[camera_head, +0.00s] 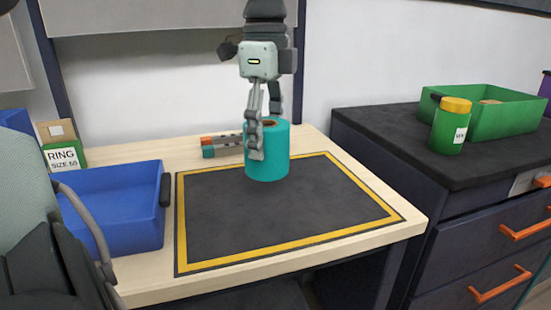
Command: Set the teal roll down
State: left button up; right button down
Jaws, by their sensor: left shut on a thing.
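The teal roll (273,162) is upright at the far edge of the dark mat (275,205) with the yellow border, in the head view. Its brown core opening shows at the top. My left gripper (264,138) reaches down from above and is shut on the roll. One finger lies on the roll's left front side; the other is partly hidden behind the roll's top. I cannot tell whether the roll's base touches the mat. My right gripper is not in view.
A small grey and teal tool-like object (222,146) lies left of the roll. A blue tray (120,208) and a ring-size box (62,148) stand at left. At right, a dark cabinet holds a green bin (500,113) and a yellow-lidded jar (450,128). The mat's front is clear.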

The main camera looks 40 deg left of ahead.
aim_at(275, 162)
pick_arm(q)
jog(key=shift+w+d+f, duration=0.4)
jog(key=shift+w+d, duration=0.1)
jog(key=shift+d, duration=0.1)
notch_tip(275, 162, down, 4)
jog(key=shift+r, duration=0.1)
jog(key=shift+f, duration=0.2)
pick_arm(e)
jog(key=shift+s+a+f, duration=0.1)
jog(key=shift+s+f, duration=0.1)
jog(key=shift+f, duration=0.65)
pick_arm(q)
jog(key=o, duration=1.4)
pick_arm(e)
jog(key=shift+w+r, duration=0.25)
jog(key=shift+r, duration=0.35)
